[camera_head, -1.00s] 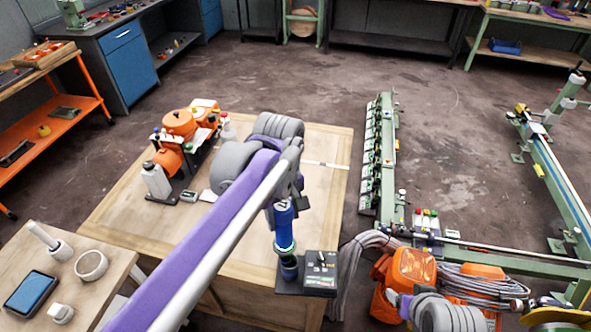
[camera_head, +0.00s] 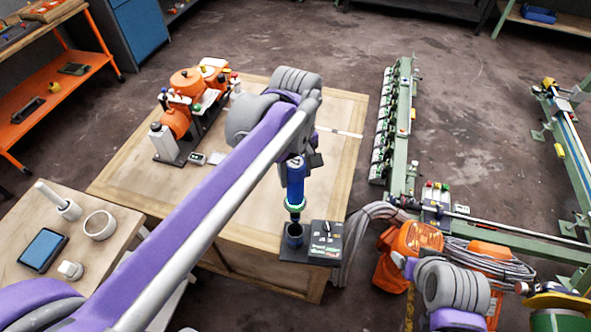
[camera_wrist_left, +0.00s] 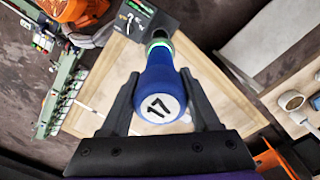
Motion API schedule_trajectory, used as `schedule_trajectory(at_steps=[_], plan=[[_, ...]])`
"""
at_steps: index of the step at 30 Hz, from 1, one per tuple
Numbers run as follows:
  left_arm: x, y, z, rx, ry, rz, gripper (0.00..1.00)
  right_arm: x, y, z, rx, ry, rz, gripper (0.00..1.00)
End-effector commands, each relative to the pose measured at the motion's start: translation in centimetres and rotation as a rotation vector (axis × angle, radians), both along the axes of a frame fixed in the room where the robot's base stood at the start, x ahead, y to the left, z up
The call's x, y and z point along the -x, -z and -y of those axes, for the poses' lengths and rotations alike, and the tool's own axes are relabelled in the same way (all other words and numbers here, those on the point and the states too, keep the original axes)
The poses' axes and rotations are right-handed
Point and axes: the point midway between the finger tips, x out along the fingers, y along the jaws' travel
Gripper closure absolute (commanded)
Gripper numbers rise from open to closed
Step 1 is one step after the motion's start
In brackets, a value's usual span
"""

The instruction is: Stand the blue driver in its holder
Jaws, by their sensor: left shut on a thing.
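The blue driver (camera_head: 296,180) hangs upright in my left gripper (camera_head: 294,163), which is shut on its handle. The wrist view shows its round end marked 17 (camera_wrist_left: 160,107) between the fingers of the left gripper (camera_wrist_left: 163,100). The driver has a green ring near its lower end. The holder, a dark cup (camera_head: 294,236) on a black base, stands at the table corner just under the tip. I cannot tell whether the tip is inside the cup's mouth. My right gripper is out of view.
A black panel with a small switch (camera_head: 326,236) adjoins the cup. An orange machine (camera_head: 187,112) and bottles stand at the table's back left. Grey cables (camera_head: 372,212) run close right of the holder. A side table (camera_head: 115,255) at left carries a white ring.

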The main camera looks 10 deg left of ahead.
Motion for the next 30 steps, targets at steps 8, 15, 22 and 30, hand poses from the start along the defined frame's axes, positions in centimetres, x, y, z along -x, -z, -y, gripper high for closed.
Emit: schedule_trajectory(at_steps=[8,15,22,30], plan=[[0.2,3.2,0.0,0.0,0.0,-0.004,1.0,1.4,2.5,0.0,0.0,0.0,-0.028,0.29],[0.2,5.7,0.0,-0.001,0.0,-0.004,1.0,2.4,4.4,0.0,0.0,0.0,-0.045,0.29],[0.1,8.2,0.0,0.0,0.0,-0.003,1.0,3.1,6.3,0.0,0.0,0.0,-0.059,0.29],[0.1,11.0,0.0,-0.001,0.0,-0.002,1.0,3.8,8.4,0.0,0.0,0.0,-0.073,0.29]])
